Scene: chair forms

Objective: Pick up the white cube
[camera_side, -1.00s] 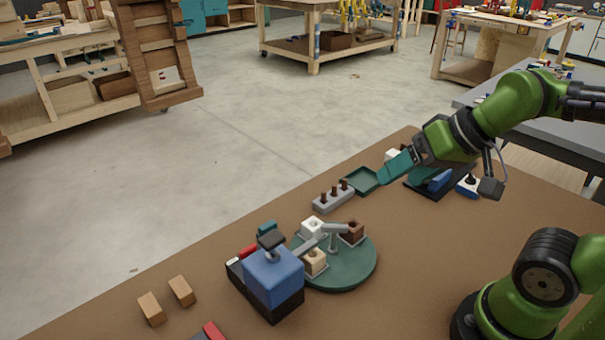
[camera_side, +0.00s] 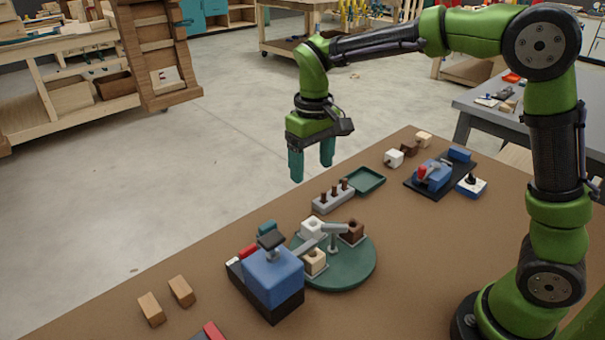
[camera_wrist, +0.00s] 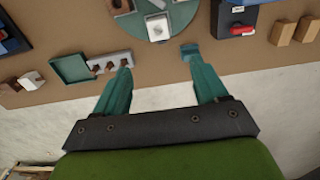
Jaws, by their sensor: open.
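One white cube (camera_side: 394,158) lies loose at the far edge of the brown table, next to a dark brown cube (camera_side: 410,149) and a tan cube (camera_side: 424,139). It shows at the left of the wrist view (camera_wrist: 31,80). Another white cube (camera_side: 312,227) sits on the green round turntable (camera_side: 350,276); the wrist view shows it at the top middle (camera_wrist: 158,27). My gripper (camera_side: 312,171) is open and empty, raised near the far table edge, to the left of the loose white cube. Its two teal fingers point down and also show in the wrist view (camera_wrist: 158,70).
A grey peg block (camera_side: 333,201) and a green tray (camera_side: 364,180) lie between the turntable and the loose cubes. A blue machine (camera_side: 273,278) stands left of the turntable. A second blue device (camera_side: 432,176) is at the right. Bare table (camera_side: 430,255) lies nearer my base.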

